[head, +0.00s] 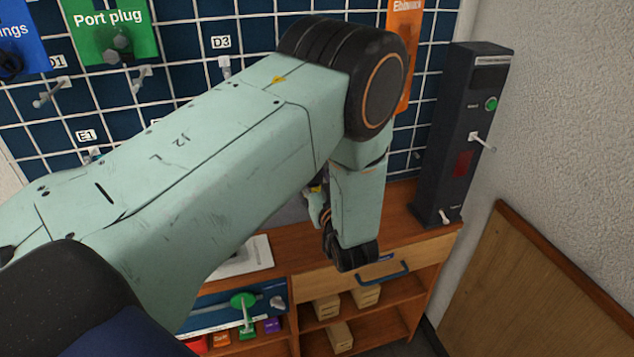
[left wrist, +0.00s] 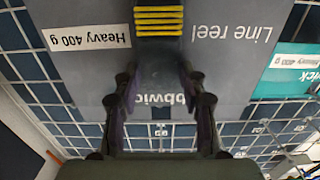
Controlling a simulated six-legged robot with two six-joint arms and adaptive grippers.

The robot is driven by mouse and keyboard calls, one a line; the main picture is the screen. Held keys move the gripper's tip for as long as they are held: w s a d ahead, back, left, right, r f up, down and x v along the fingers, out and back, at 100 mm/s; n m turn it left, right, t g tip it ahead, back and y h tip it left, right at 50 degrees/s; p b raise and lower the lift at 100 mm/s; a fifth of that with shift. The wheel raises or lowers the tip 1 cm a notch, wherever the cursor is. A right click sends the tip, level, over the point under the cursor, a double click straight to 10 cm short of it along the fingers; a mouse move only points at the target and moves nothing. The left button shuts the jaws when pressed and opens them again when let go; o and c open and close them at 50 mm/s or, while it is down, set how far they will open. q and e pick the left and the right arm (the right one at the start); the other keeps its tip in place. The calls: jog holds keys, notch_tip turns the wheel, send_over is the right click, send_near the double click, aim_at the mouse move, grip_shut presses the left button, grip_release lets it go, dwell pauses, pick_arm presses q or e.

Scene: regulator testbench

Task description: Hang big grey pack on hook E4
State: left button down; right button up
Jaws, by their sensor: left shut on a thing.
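A big grey pack (left wrist: 80,75) fills the top of the left wrist view. It shows upside down, with "Line reel", a "Heavy 400 g" label and a yellow striped band. My left gripper (left wrist: 158,90) is shut on this pack, with dark fingers on both sides of its lower middle in that view. In the head view my left arm hides the gripper and most of the pack. The blue gridded board (head: 190,70) shows hook labels D1, D3 and E1. I cannot make out the E4 label or its hook. My right gripper is not in view.
A green "Port plug" pack (head: 118,25) and an orange pack (head: 404,20) hang on the board. A teal "Heavy 400 g" pack (left wrist: 285,85) is beside the grey one. A dark tower (head: 462,130) stands right on the wooden bench (head: 410,225).

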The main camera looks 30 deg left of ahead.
pick_arm(q)
jog(key=shift+w+a, duration=0.25)
jog(key=shift+w, duration=0.2)
jog(key=shift+b+x, duration=0.55)
jog(key=shift+x, duration=0.2)
jog(key=shift+w+a, duration=0.2)
jog(key=shift+a, duration=0.2)
jog(key=shift+w+a+f+b, duration=0.1)
jog(key=shift+w+f+b, duration=0.1)
jog(key=shift+b, duration=0.2)
jog(key=shift+w+a+f, duration=0.15)
jog(key=shift+w+a, duration=0.1)
jog(key=shift+a, duration=0.15)
jog(key=shift+d, duration=0.1)
jog(key=c, duration=0.7)
grip_release()
jog(key=shift+s, duration=0.1)
jog(key=shift+c, duration=0.2)
jog(key=shift+o, duration=0.3)
